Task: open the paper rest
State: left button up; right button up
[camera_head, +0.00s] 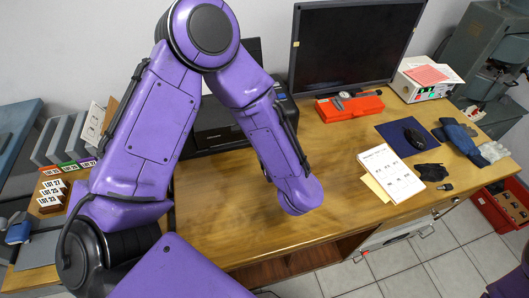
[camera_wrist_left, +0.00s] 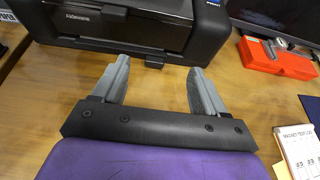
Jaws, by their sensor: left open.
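The black printer (camera_head: 215,125) stands at the back of the wooden desk, partly hidden by my left arm in the head view. Its front also shows at the top of the left wrist view (camera_wrist_left: 120,28). A small dark tab (camera_wrist_left: 155,62) sticks out low at the middle of its front; I take it for the paper rest, folded in. My left gripper (camera_wrist_left: 158,70) is open and empty, its two grey fingers pointing at the printer front, with the tab between and just beyond the tips. The fingers are hidden in the head view. My right gripper is out of view.
A monitor (camera_head: 345,45) and a red case (camera_head: 350,107) with a metal tool on it stand right of the printer. Lot cards (camera_head: 52,193) stand left. The desk before the printer is clear.

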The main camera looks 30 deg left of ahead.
pick_arm(q)
notch_tip(320, 180, down, 7)
jog(key=b, duration=0.4)
jog(key=shift+s+r, duration=0.15)
jog(key=shift+f, duration=0.3)
jog(key=shift+w+a, duration=0.2)
jog(key=shift+w, duration=0.15)
jog(key=p+x, duration=0.1)
jog(key=x, duration=0.9)
jog(key=shift+r, duration=0.15)
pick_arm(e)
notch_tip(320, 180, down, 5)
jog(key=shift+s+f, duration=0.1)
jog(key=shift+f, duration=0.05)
